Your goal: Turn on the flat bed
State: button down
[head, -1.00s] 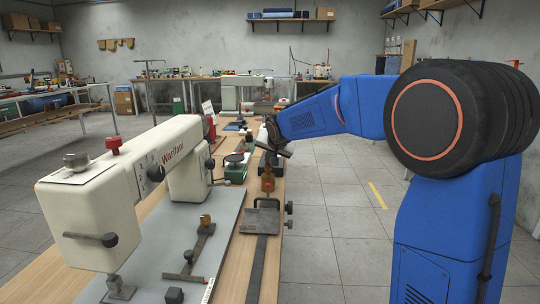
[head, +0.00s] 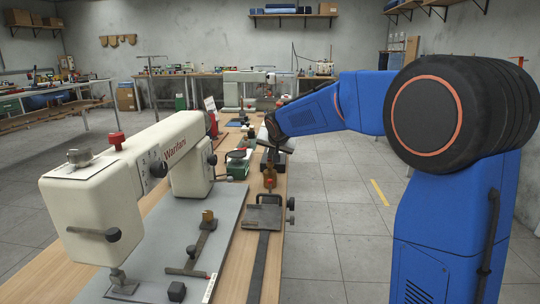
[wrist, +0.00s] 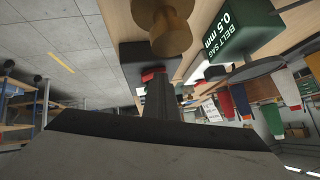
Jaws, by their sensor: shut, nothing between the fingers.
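I cannot make out a power switch. My gripper (head: 270,130) is beyond the machine, over the right side of the bench, clear of the white body.
A green box marked BELT SAG 0.5 mm (wrist: 235,28) is close to the gripper in the wrist view. A dark metal fixture (head: 262,217) sits on the bench's right edge. The tiled floor (head: 335,215) right of the bench is clear.

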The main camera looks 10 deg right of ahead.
jog(key=shift+s+d, duration=0.1)
jog(key=shift+d, duration=0.35)
jog(key=shift+r, duration=0.15)
jog(key=shift+d+r, duration=0.1)
jog(key=shift+r, duration=0.15)
jog(key=w+d+r+v, duration=0.1)
jog(key=v, duration=1.1)
jog(key=shift+d+r, duration=0.25)
jog(key=shift+d, duration=0.05)
